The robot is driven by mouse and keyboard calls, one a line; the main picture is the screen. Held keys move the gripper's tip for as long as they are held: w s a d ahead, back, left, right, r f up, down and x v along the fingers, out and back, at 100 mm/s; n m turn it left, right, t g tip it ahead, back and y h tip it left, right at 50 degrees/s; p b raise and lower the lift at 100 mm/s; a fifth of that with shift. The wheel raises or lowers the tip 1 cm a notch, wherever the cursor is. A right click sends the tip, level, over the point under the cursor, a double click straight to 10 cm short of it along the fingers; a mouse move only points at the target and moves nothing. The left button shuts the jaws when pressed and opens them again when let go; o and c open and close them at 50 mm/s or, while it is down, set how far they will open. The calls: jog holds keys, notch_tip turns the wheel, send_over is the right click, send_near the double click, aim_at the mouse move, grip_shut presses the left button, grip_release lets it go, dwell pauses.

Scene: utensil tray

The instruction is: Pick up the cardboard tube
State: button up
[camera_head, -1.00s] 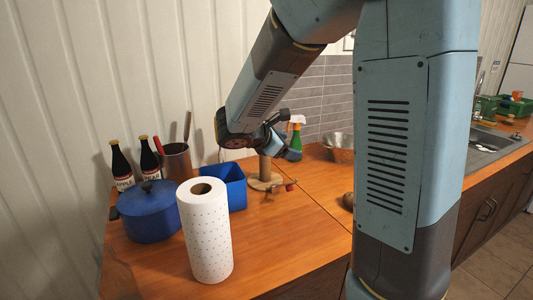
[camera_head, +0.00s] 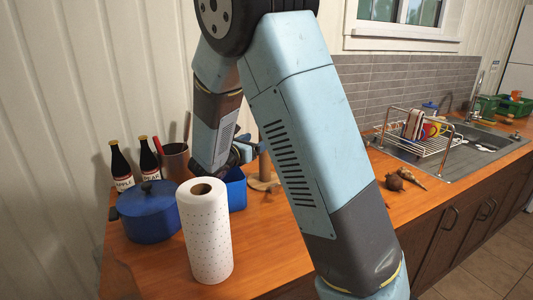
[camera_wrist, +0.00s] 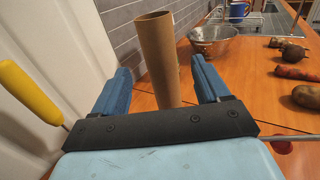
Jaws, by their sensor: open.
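The cardboard tube (camera_wrist: 157,60) is a plain brown cylinder standing upright in the wrist view. It is ahead of my gripper (camera_wrist: 161,68) and shows between the two blue fingers. The fingers are apart with nothing held; the tube's lower end is hidden behind the gripper body. In the head view my gripper (camera_head: 250,150) is low over the counter behind the blue box. A brown upright cylinder (camera_head: 264,166), apparently the tube, shows just beyond it, partly covered by my arm.
A white paper towel roll (camera_head: 206,235), blue pot (camera_head: 149,212), blue box (camera_head: 237,190) and bottles (camera_head: 122,168) crowd the left. A metal bowl (camera_wrist: 214,42) stands behind the tube on the right. A yellow handle (camera_wrist: 28,92) is left of my gripper. Potatoes (camera_wrist: 308,97) lie farther right.

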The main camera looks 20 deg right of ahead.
jog(key=w+d+f, duration=0.2)
jog(key=w+d, duration=0.3)
jog(key=shift+d+f, duration=0.2)
jog(key=shift+d, duration=0.1)
jog(key=c, duration=1)
jog(key=shift+r, duration=0.1)
